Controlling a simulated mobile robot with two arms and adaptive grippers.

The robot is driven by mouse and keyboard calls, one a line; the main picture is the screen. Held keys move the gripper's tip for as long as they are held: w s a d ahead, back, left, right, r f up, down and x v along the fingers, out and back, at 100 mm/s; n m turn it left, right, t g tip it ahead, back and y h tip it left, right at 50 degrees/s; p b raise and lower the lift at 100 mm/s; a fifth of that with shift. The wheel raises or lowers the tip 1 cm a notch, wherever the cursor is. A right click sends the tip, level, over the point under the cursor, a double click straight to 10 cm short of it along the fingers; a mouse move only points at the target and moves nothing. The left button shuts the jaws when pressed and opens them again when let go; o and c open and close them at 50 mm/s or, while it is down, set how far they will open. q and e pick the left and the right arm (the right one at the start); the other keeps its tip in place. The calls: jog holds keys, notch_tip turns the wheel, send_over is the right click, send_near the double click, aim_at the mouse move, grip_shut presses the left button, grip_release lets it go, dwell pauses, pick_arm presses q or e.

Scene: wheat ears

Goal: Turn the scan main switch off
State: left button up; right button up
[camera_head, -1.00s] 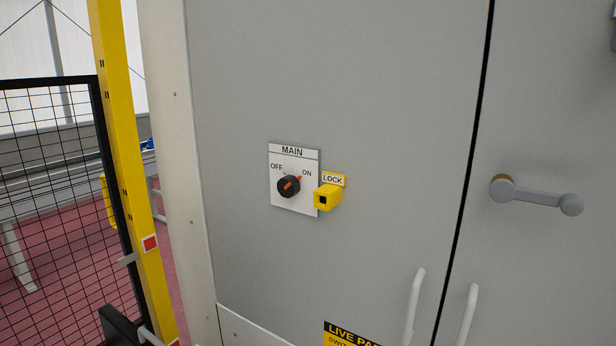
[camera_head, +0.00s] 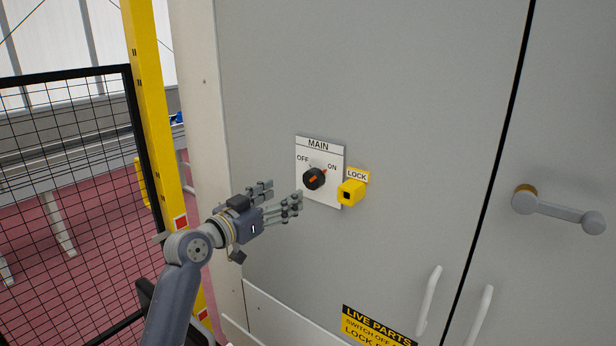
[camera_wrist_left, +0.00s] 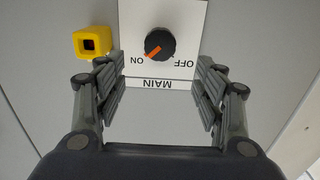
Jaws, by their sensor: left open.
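The main switch is a round black knob (camera_head: 314,178) with an orange pointer, on a white plate (camera_head: 320,148) marked MAIN, OFF and ON. The pointer is turned toward ON. In the left wrist view the knob (camera_wrist_left: 160,44) appears upside down, ahead of and between the fingers, with its pointer toward ON. My left gripper (camera_head: 276,198) is open and empty, just left of and below the knob in the head view, apart from it. Its two fingers (camera_wrist_left: 163,88) also show in the left wrist view. My right gripper is not in view.
A yellow lock block (camera_head: 351,193) sticks out right beside the plate. The grey cabinet door (camera_head: 420,120) has white handles (camera_head: 428,300) lower down and a grey lever (camera_head: 560,208) at the right. A yellow post (camera_head: 152,110) and black mesh fence (camera_head: 70,190) stand left.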

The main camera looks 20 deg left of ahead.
aim_at(310, 180)
pick_arm(q)
jog(key=p+x, duration=0.3)
jog(key=x, duration=0.6)
jog(key=shift+w+d, duration=0.1)
jog(key=shift+w, duration=0.1)
jog(key=shift+w+d+f, duration=0.1)
jog(key=shift+w+d, duration=0.1)
jog(key=shift+w, duration=0.5)
jog(key=c, duration=1.1)
